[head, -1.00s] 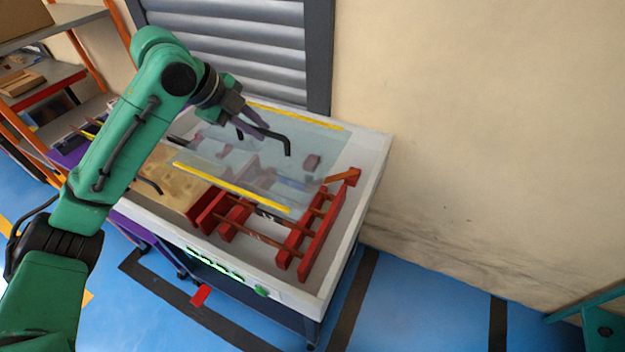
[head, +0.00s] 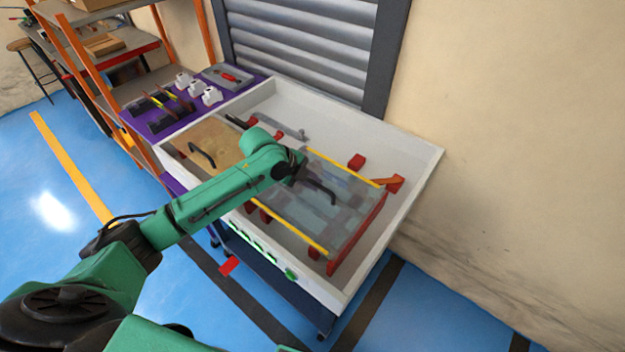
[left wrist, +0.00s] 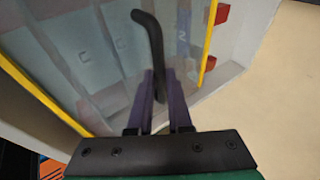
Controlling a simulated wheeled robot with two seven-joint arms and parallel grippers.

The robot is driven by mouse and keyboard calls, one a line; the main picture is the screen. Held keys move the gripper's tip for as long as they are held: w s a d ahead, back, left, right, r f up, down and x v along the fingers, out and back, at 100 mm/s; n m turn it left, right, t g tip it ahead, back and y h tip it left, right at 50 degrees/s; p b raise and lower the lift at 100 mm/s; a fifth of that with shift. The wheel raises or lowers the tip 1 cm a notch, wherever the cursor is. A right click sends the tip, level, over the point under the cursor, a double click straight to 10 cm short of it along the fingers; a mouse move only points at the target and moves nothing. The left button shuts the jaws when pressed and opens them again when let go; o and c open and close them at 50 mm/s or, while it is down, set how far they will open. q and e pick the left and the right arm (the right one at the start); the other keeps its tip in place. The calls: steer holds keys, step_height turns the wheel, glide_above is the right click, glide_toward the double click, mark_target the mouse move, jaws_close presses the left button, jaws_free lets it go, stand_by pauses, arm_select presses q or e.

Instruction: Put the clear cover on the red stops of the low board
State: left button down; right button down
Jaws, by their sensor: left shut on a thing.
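The clear cover (head: 345,218) is a see-through sheet with yellow edge strips and a black handle (head: 322,192). It lies over the red frame at the right of the white-walled tray; I cannot tell whether it touches the red stops (head: 357,162) or hovers. My left gripper (left wrist: 160,95) is shut on the black handle, with its purple fingers around it in the left wrist view. The cover (left wrist: 95,50) fills much of that view. A wooden board (head: 213,143) with its own black handle lies at the tray's left. My right gripper is out of view.
The white tray walls (head: 415,175) surround the work area. A purple side table (head: 235,88) with white fittings and tools stands at the back left beside a shelf (head: 150,80). The wall is close on the right.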

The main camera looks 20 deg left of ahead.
arm_select(q)
steer(key=c, duration=0.8)
jaws_free()
steer(key=shift+d, duration=0.1)
steer(key=shift+c, duration=0.2)
steer(key=b+v, duration=0.1)
steer(key=v, duration=1.1)
steer(key=shift+b, duration=0.3)
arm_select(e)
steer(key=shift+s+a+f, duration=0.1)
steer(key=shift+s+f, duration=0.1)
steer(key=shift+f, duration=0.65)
